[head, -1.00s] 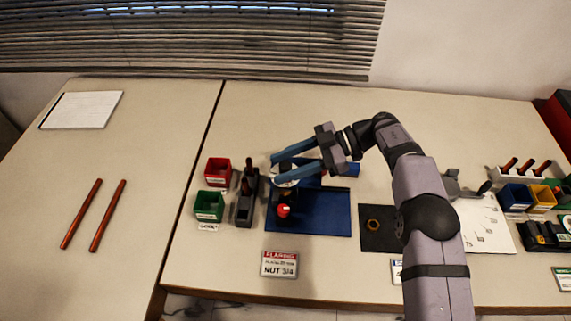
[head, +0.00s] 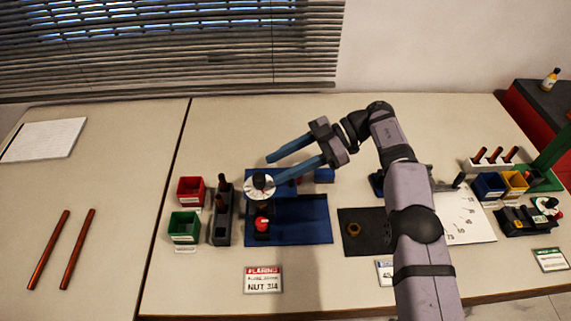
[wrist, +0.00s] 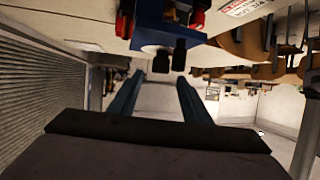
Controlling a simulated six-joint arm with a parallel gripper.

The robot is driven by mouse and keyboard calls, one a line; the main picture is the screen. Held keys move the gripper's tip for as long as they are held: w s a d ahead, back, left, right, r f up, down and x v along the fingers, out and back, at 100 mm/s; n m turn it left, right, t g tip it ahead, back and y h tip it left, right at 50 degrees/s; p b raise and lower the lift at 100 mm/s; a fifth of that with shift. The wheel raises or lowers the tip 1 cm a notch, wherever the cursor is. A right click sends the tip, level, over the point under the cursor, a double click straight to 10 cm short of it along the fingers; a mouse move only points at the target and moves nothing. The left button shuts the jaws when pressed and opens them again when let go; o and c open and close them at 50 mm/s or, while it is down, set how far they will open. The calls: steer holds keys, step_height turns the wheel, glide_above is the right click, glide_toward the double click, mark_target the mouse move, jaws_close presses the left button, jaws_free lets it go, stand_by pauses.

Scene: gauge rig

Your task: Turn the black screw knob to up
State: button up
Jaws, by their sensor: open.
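A black knob (head: 259,180) stands at a round white dial (head: 262,193) on the left part of the blue base plate (head: 305,235). The dial's marks and the knob's direction are too small to tell. My gripper (head: 272,168) is open, its two blue fingers pointing left, beyond and to the right of the knob with nothing between them. The lower finger partly overlaps the dial's right side in the picture. In the wrist view the open fingers (wrist: 160,78) show near two dark cylinders (wrist: 170,58) below a blue part; I cannot tell which cylinder is the knob.
A red knob (head: 262,223) sits just in front of the dial. A grey holder (head: 222,228), a red bin (head: 191,191) and a green bin (head: 184,226) stand to the left. A dark mat (head: 370,240) with a brass nut (head: 354,229) lies right. The far table is mostly clear.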

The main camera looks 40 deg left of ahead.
steer(key=shift+w+d+r, duration=0.1)
steer(key=shift+w+d, duration=0.15)
steer(key=shift+w, duration=0.05)
